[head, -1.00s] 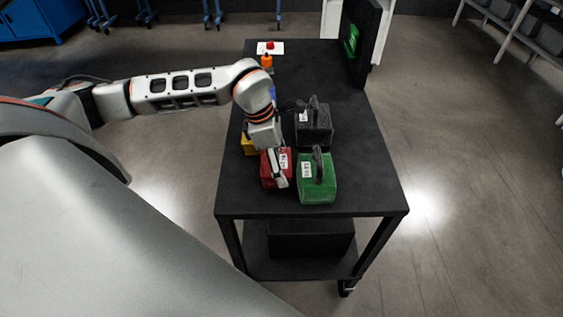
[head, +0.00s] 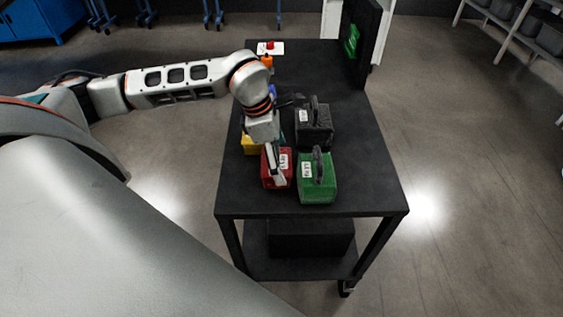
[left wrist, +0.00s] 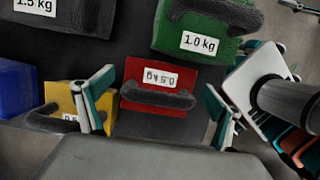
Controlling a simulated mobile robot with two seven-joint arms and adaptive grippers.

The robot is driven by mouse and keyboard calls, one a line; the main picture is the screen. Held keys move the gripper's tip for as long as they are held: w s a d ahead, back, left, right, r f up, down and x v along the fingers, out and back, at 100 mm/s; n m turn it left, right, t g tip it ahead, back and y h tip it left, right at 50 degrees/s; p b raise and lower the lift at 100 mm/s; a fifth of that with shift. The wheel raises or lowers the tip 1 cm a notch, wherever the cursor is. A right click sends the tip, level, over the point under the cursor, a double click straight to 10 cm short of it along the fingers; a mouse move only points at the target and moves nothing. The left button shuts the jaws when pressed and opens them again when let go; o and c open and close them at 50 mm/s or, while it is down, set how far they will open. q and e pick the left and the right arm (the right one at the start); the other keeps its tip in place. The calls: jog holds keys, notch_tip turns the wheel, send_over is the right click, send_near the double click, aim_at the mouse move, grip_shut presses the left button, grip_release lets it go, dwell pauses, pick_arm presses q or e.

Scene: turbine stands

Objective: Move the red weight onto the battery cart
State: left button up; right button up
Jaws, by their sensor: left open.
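The red weight (head: 269,178) stands near the front of the black wheeled table, left of the green weight. It has a dark handle and a white label. My left gripper (head: 276,175) is over it, pointing down, and partly covers it. In the left wrist view the red weight (left wrist: 155,78) lies between the two spread fingers of the open left gripper (left wrist: 157,100), with its handle toward the gripper. I see no clear contact. My right gripper is not in view. I cannot tell which thing is the battery cart.
The black table (head: 350,185) also holds a green 1.0 kg weight (head: 318,185), a black weight (head: 315,130), a yellow weight (head: 250,146) and a blue one (left wrist: 17,88). The table's right side is clear.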

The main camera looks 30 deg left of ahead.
pick_arm(q)
jog(key=v, duration=1)
jog(key=shift+a, duration=0.1)
